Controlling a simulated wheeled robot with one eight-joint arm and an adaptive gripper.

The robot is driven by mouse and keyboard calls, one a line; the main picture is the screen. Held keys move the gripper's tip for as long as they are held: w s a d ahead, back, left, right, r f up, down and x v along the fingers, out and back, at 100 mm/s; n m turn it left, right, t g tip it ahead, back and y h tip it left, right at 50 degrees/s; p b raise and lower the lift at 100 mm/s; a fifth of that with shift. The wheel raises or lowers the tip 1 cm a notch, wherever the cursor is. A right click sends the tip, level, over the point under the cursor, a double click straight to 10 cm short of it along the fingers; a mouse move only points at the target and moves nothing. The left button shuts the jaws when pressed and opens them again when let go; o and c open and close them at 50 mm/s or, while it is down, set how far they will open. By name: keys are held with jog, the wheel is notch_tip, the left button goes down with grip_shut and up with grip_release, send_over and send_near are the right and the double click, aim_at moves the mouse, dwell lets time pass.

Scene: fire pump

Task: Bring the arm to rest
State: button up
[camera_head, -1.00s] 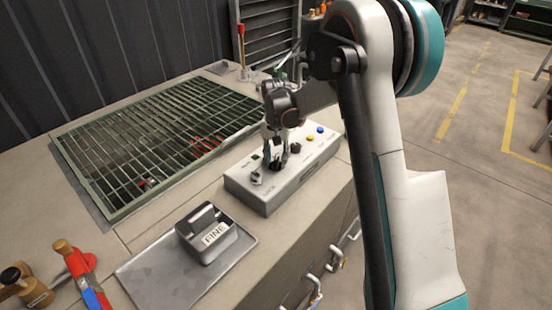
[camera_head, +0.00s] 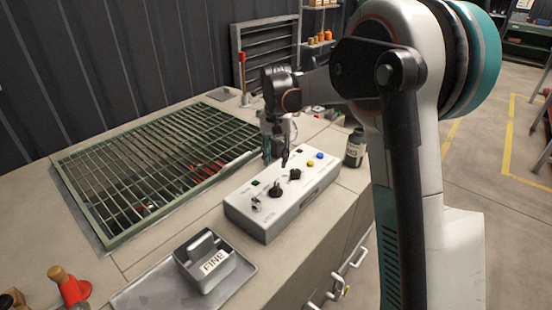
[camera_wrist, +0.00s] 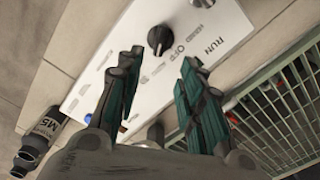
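My gripper (camera_head: 277,162) hangs fingers down above the far left edge of the white control box (camera_head: 268,228). In the wrist view my gripper (camera_wrist: 162,62) has its two teal-padded fingers apart with nothing between them. The box's panel (camera_wrist: 140,75) lies below the fingers, apart from them. A black knob (camera_wrist: 160,38) shows there beside the words OFF and RUN. In the head view the box carries a near black knob (camera_head: 276,190), a second black knob (camera_head: 295,174), a yellow button (camera_head: 310,163) and a blue button (camera_head: 319,155). My arm is bent and reaches in from the right.
A green grating (camera_head: 150,175) lies left of the box. A grey block marked FINE (camera_head: 207,262) sits on a metal tray (camera_head: 150,292) in front. A dark bottle (camera_head: 354,148) stands behind the box's right end. A red-handled lever (camera_head: 242,72) stands at the back.

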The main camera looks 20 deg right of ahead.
jog(key=s+r+n+t, duration=0.1)
jog(key=s+r+t, duration=0.1)
jog(key=s+r, duration=0.5)
jog(key=s+r+n+t, duration=0.2)
jog(key=s+r, duration=0.1)
jog(key=s, duration=0.7)
jog(key=s+f+n+t, duration=0.2)
jog(key=s+f+t, duration=0.1)
jog(key=s, duration=1.3)
jog(key=shift+f, duration=0.15)
